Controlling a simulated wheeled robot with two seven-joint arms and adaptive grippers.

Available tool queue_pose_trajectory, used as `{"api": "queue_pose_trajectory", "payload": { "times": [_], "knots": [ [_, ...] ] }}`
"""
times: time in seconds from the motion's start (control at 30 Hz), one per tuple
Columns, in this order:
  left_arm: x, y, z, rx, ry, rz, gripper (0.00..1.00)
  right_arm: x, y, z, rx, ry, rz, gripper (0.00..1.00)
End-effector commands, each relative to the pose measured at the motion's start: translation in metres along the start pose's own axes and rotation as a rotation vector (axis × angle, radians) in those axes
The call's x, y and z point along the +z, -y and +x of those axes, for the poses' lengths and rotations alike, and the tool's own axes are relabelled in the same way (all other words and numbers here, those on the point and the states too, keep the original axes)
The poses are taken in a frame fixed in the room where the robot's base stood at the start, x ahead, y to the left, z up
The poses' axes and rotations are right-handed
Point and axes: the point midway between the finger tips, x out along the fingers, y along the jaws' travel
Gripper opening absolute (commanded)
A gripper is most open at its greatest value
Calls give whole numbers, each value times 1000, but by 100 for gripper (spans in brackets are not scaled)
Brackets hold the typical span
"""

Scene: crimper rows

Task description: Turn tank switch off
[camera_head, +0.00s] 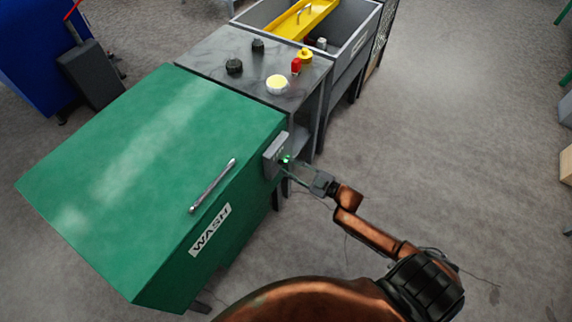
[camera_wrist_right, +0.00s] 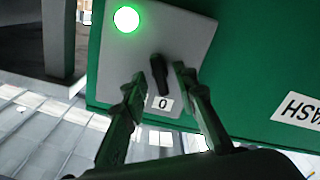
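The green wash tank (camera_head: 150,180) has a grey switch plate (camera_head: 276,155) on its right side, below the lid edge. In the wrist view the plate (camera_wrist_right: 185,35) carries a lit green lamp (camera_wrist_right: 126,19), a black switch knob (camera_wrist_right: 159,75) and a white label (camera_wrist_right: 162,104) reading "0". My right gripper (camera_head: 290,168) is at the plate. In the wrist view its two fingers (camera_wrist_right: 160,77) stand on either side of the knob, apart, with gaps visible; contact cannot be told. The knob points roughly along the fingers. My left gripper is not in view.
A silver handle (camera_head: 212,186) and a WASH sign (camera_head: 210,230) are on the tank's front. Behind stands a grey bench (camera_head: 215,55) with black knobs, a yellow button (camera_head: 277,85) and small red and yellow items, then a grey basin (camera_head: 350,45).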

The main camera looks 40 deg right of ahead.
Motion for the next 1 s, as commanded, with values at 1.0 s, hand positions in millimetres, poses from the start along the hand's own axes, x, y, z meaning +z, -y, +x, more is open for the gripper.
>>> {"api": "queue_pose_trajectory", "payload": {
  "times": [1.0],
  "knots": [
    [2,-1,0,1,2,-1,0,0,0,-102,0,0,-1,27]
  ]
}}
